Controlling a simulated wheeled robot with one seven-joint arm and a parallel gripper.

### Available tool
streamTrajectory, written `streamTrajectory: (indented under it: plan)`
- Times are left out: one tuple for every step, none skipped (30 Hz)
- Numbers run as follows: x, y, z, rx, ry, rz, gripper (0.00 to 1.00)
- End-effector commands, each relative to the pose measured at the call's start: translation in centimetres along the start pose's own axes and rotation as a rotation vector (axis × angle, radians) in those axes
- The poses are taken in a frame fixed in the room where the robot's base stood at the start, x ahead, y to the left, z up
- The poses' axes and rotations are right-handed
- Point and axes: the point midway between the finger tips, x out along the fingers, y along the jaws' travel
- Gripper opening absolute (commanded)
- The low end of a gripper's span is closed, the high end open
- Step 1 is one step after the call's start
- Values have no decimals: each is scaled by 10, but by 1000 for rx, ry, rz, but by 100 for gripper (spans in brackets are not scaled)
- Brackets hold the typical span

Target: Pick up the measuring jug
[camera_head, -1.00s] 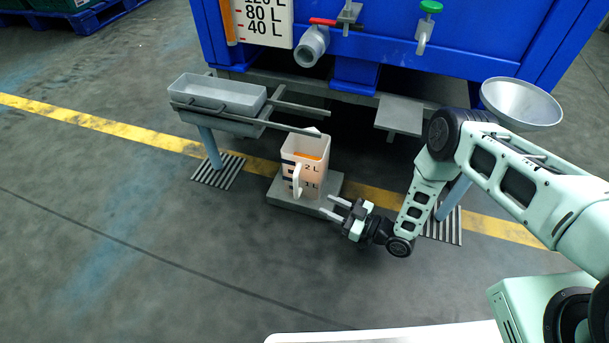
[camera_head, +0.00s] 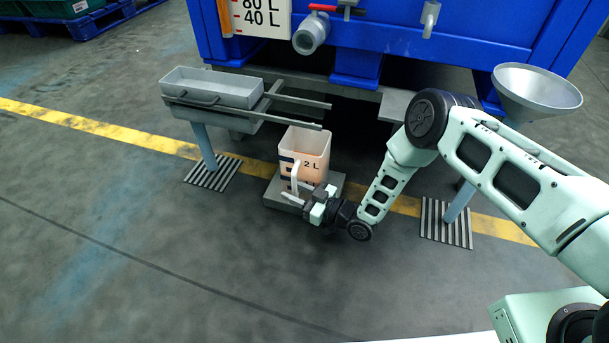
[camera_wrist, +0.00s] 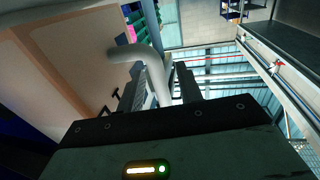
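The measuring jug (camera_head: 312,146) stands upright on a grey block below the blue tank, its handle facing the robot. It is pale and translucent, with dark level marks and a "2 L" label. My gripper (camera_head: 298,192) is at the handle, low on the jug's near side. In the wrist view the jug's wall (camera_wrist: 75,65) fills the upper left, and the white handle (camera_wrist: 135,54) curves down between my two fingers. The fingers of my gripper (camera_wrist: 162,85) stand apart with gaps beside the handle.
The grey block (camera_head: 273,193) lies on the floor. A grey trough (camera_head: 213,99) on a stand with rails is at upper left. A funnel (camera_head: 537,90) is at right. The blue tank (camera_head: 460,45) with outlet pipe stands behind. Floor at front left is clear.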

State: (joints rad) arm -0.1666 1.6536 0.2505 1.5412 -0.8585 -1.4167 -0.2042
Motion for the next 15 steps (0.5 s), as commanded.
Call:
streamTrajectory:
  plan:
    - [2, 0, 1, -1, 0, 0, 36]
    - [3, 0, 0, -1, -1, 0, 36]
    - [3, 0, 0, 0, -1, 0, 36]
    - [2, 0, 0, 0, -1, 0, 36]
    - [2, 0, -1, 0, -1, 0, 36]
    - [2, 0, -1, 0, -1, 0, 36]
    - [2, 0, -1, 0, -1, 0, 33]
    - [2, 0, -1, 0, -1, 0, 25]
    - [2, 0, -1, 0, -1, 0, 14]
    - [2, 0, -1, 0, -1, 0, 5]
    - [2, 0, 0, 0, -1, 0, 0]
    - [2, 0, 0, 0, -1, 0, 0]
    - [2, 0, 0, 0, -1, 0, 0]
    - [2, 0, 0, 0, -1, 0, 0]
    - [2, 0, 0, 0, -1, 0, 0]
